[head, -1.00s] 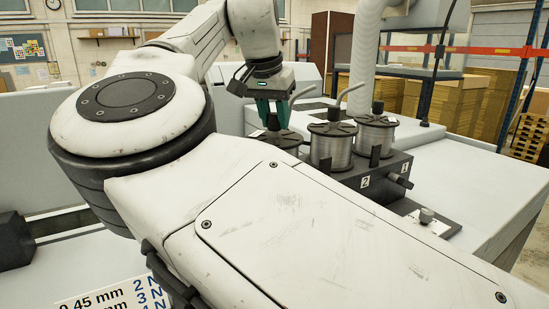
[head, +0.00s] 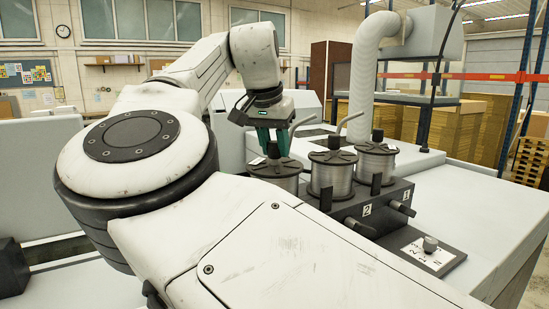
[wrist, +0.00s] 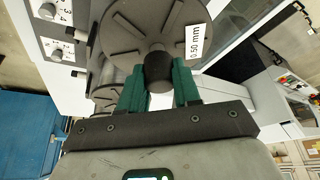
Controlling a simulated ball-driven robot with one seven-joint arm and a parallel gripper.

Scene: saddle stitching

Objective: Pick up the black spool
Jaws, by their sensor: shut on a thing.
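The spool at my gripper (head: 274,150) is the leftmost of three in the head view. It has a dark slotted flange (head: 274,168) and a body of silvery wire. In the wrist view its flange (wrist: 128,33) carries a white label reading 0.50 mm. My gripper's green fingers (wrist: 159,80) are shut on the black knob at the flange's centre. The fingers and arm hide part of the spool in the head view, so I cannot tell whether its base touches its seat.
Two similar spools, a middle one (head: 331,178) and a right one (head: 376,163), stand close beside it on a dark numbered block (head: 345,208). Bent metal rods rise behind them. A dial panel (head: 428,253) lies to the right. The pale machine top (head: 470,200) is clear.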

